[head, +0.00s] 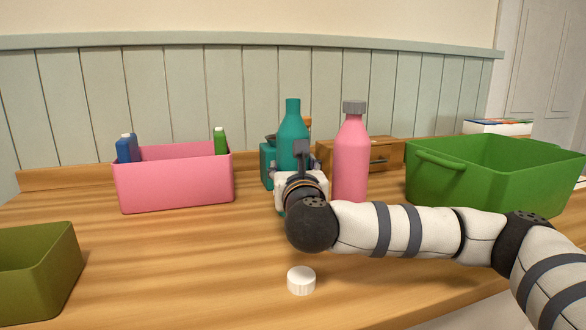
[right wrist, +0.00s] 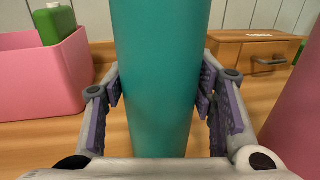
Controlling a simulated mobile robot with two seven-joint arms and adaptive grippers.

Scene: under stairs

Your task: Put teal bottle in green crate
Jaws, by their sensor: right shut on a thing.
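The teal bottle (head: 293,135) stands upright mid-table in the head view, its lower part hidden behind my right gripper. My right gripper (head: 301,178) reaches it from the front. In the right wrist view the teal bottle (right wrist: 160,75) fills the middle, with the purple-padded fingers of my right gripper (right wrist: 160,90) shut on its two sides. The green crate (head: 490,180) is at the right of the table, with a handle on its left end; its inside floor is hidden. My left gripper is not in view.
A pink bottle (head: 351,160) stands just right of my gripper, between it and the crate. A pink bin (head: 175,180) holds bottles at left. An olive bin (head: 40,270) is front left. A white cap (head: 301,280) lies in front. A wooden drawer box (head: 375,155) is behind.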

